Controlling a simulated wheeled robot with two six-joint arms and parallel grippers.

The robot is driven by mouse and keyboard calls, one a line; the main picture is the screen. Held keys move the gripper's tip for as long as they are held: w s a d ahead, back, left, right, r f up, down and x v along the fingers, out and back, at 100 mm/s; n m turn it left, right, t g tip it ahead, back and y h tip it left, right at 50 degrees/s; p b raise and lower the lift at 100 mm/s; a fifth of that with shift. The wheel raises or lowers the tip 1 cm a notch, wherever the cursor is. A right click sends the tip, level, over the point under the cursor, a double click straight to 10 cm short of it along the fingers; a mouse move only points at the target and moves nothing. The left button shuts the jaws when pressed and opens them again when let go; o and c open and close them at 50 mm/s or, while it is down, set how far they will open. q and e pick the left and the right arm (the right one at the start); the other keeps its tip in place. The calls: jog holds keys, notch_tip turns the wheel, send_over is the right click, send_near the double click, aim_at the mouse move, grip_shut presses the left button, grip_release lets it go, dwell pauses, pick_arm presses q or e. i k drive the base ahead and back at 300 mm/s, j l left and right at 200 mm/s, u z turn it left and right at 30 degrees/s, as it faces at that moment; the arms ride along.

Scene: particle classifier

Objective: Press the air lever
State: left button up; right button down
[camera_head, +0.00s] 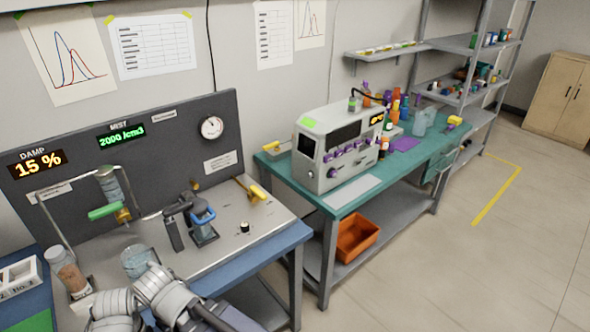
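No lever carries a label that I can read as air, so I cannot tell which is the air lever. A blue-handled lever (203,217) stands on a dark block in the middle of the left bench's metal top. A green handle (103,211) sits to its left, below a clear coiled column. A yellow-handled lever (257,193) lies at the right of the metal top. Pale jointed links, which look like my own arm, show at the bottom edge. I make out no gripper fingertips.
A dark panel (180,135) behind the bench reads DAMP 15 % and MIST 2000 /cm3 and carries a round gauge (211,127). A glass beaker (136,260) and a jar of brown grains (66,268) stand front left. A green bench (342,205) with an instrument stands right.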

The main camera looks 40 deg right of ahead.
aim_at(253, 189)
jog(key=i+l, duration=0.1)
jog(key=l, duration=0.3)
jog(key=i+l, duration=0.1)
jog(key=l, duration=0.3)
jog(key=i+l, duration=0.1)
jog(key=l, duration=0.3)
jog(key=i+l, duration=0.1)
jog(key=l, duration=0.3)
